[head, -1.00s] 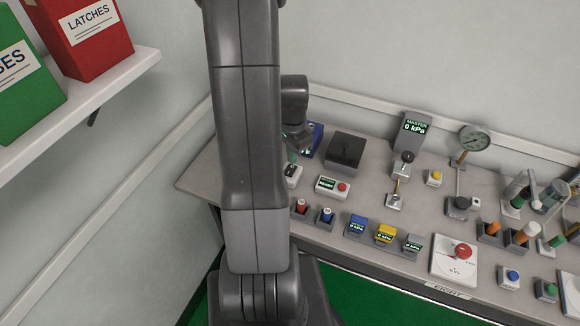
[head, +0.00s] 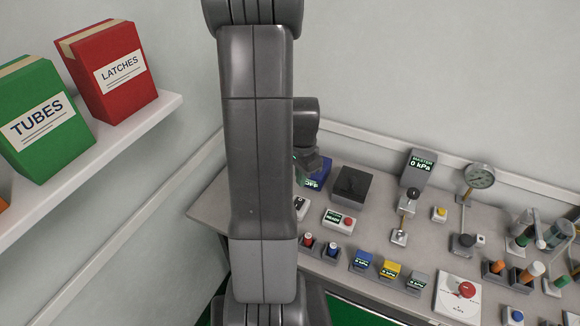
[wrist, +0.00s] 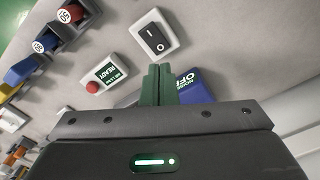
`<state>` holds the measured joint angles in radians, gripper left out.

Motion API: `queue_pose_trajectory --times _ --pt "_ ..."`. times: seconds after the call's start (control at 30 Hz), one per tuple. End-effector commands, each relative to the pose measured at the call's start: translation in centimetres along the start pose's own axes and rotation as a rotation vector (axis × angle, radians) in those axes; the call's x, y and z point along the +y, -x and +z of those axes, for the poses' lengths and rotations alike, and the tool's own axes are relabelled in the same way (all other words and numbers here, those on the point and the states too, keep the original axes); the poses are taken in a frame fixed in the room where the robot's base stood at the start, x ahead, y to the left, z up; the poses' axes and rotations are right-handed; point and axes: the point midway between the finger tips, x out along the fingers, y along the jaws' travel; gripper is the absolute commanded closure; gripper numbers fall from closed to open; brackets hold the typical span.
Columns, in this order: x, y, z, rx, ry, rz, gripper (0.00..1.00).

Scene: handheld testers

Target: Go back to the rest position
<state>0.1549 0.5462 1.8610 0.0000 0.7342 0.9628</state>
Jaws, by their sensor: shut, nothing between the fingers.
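My gripper shows in the wrist view (wrist: 158,85), its two green fingers pressed together with nothing between them. It is above the bench, close to a rocker switch (wrist: 153,38) on a pale base and a blue box reading OFF (wrist: 195,88), which the fingers partly cover. I cannot tell whether the fingers touch anything. In the head view my arm stands upright in front of the bench's left part and hides the fingers. The blue box (head: 312,172) and the rocker switch (head: 301,206) show just right of the arm.
A READY box with a red button (head: 339,219), a black block (head: 352,186), a MASTER gauge box (head: 418,168) and a dial gauge (head: 480,177) stand on the bench (head: 385,235).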

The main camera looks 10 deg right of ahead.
Motion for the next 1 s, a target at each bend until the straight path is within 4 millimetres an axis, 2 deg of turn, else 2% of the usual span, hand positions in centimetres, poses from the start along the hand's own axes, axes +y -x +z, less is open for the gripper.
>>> queue_pose_trajectory --times 0.27,0.63,0.8,1.0 --pt "0.0 -2.0 0.0 -0.001 0.000 0.001 1.00" --pt "0.0 -6.4 0.0 0.000 0.000 0.001 1.00" --pt "0.0 -7.1 0.0 0.000 0.000 0.000 1.00" --pt "0.0 -6.9 0.0 0.000 0.000 0.000 1.00"
